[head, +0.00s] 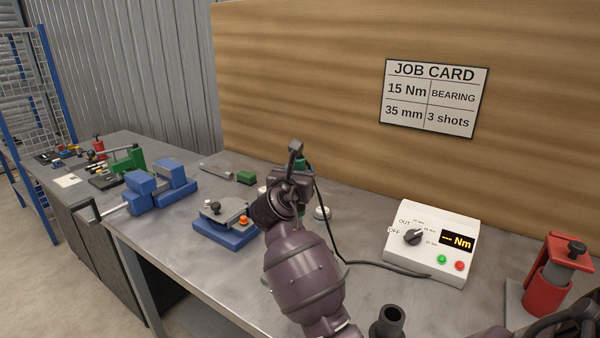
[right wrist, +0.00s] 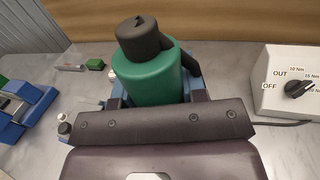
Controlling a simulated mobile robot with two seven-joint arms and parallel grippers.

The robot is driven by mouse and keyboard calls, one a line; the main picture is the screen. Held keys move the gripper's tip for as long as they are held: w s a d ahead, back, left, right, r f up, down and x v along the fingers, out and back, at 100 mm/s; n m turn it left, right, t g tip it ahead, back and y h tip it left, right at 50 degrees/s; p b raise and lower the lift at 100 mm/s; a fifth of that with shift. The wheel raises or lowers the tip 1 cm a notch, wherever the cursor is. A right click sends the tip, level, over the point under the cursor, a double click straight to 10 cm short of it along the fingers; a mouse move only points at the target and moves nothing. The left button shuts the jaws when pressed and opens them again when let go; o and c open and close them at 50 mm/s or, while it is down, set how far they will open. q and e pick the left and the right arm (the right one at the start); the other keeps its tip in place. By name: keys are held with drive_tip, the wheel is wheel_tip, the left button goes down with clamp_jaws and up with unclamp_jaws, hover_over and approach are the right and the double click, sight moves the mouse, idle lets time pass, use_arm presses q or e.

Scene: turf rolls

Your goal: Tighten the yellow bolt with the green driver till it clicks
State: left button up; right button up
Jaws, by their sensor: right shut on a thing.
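My right gripper (head: 292,180) is shut on the green driver (right wrist: 146,80), held above the bench. In the right wrist view the driver shows its green body and black end cap; in the head view only a bit of green (head: 303,163) shows behind the gripper. Its lower end is hidden. I cannot make out a yellow bolt. A grey plate on a blue fixture (head: 222,236) carries an orange-headed bolt (head: 243,219) and a dark knob, left of my right arm. My left gripper is not in view.
A white control box (head: 432,245) reads "--- Nm"; a black cable runs from the driver side to it. A blue vise (head: 160,188) stands left, a red stand (head: 548,280) right, a dark hollow cylinder (head: 388,322) in front. A job card (head: 433,97) reads 15 Nm, bearing.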

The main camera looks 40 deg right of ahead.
drive_tip(key=p, duration=0.2)
drive_tip(key=shift+f+p, duration=0.15)
drive_tip(key=shift+p, duration=0.25)
idle(3.0)
drive_tip(key=shift+f+p, duration=0.2)
drive_tip(key=shift+p, duration=1.15)
idle(1.5)
drive_tip(key=shift+f, duration=0.4)
idle(1.1)
